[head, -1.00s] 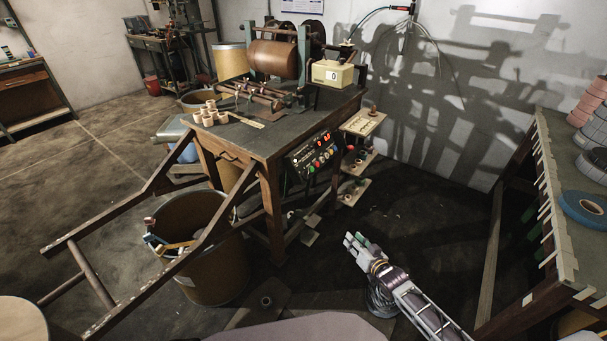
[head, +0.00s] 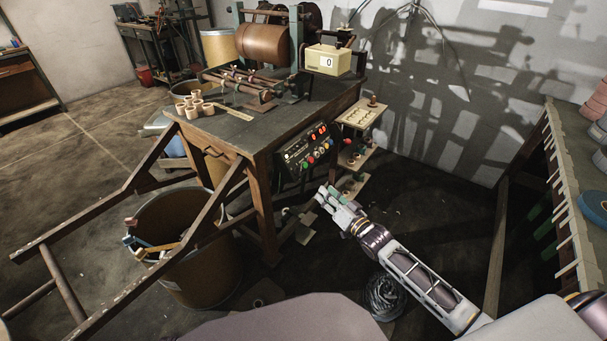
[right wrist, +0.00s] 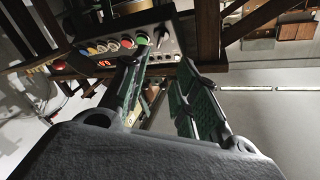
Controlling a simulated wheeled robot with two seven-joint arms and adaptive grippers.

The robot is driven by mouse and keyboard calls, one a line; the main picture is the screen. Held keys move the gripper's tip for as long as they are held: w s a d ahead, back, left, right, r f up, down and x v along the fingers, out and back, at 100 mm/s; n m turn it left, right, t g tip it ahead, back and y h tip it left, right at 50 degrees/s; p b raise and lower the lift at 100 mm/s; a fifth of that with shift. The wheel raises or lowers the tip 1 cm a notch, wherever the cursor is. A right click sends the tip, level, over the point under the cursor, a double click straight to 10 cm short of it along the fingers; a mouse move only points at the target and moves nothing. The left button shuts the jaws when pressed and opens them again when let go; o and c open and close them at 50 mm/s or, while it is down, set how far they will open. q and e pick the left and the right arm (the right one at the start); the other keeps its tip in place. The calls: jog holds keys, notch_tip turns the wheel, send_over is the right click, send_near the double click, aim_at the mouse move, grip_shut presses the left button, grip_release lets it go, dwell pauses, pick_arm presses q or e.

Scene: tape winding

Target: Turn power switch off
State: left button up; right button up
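The control panel (head: 307,149) is mounted on the front of the workbench, with red lit digits and a row of coloured buttons. It appears upside down in the right wrist view (right wrist: 90,57). A small lever-like switch (right wrist: 161,38) sits at the panel's end beside the green button; it looks like the power switch, but its position is unclear. My right gripper (head: 328,197) is below and to the right of the panel, apart from it. In the right wrist view its green-padded fingers (right wrist: 160,92) are spread and empty. My left gripper is out of view.
The workbench (head: 240,131) carries a winding machine and a counter box (head: 328,60) reading 0. A small shelf stand (head: 361,115) is right of the panel. A brown bin (head: 190,285) stands in front left. A slatted rack (head: 560,190) is at right.

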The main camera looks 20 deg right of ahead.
jog(key=shift+w, duration=0.2)
jog(key=b, duration=0.3)
send_near(299, 172)
jog(key=shift+d+x, duration=0.35)
jog(key=shift+x, duration=3.15)
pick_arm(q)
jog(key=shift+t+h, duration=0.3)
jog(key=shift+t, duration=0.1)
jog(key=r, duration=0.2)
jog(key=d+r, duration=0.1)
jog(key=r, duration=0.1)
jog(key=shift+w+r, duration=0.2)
pick_arm(e)
jog(key=shift+w+a+r, duration=0.15)
jog(key=shift+w, duration=0.25)
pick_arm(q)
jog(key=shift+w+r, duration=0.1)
pick_arm(e)
jog(key=c, duration=0.6)
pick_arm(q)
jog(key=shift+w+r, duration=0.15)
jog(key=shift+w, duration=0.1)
pick_arm(e)
grip_shut()
